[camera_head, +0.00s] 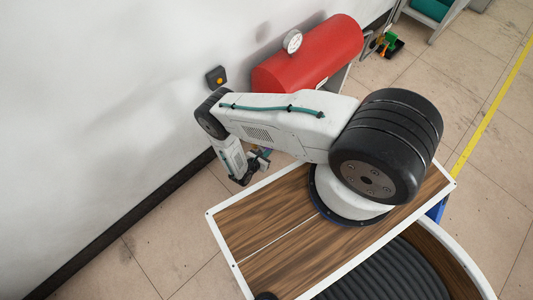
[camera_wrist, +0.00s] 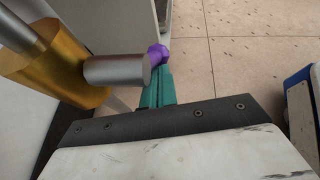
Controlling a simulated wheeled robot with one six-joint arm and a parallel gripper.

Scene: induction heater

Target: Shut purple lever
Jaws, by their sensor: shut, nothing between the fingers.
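The purple lever (camera_wrist: 157,54) shows in the wrist view as a small faceted purple piece at the top centre, beside the end of a silver cylinder. The rest of it is hidden. My gripper (camera_wrist: 157,80) has teal fingers that are shut with nothing between them. The fingertips appear right at the purple piece; I cannot tell whether they touch it. In the head view my gripper (camera_head: 262,156) is low beside the wall, below the red tank, and the purple lever cannot be made out.
A gold fitting (camera_wrist: 55,75) with a silver cylinder (camera_wrist: 116,69) is left of my fingers. A red tank (camera_head: 310,58) with a gauge (camera_head: 292,41) stands along the wall. A black box with an orange button (camera_head: 216,77) is on the wall.

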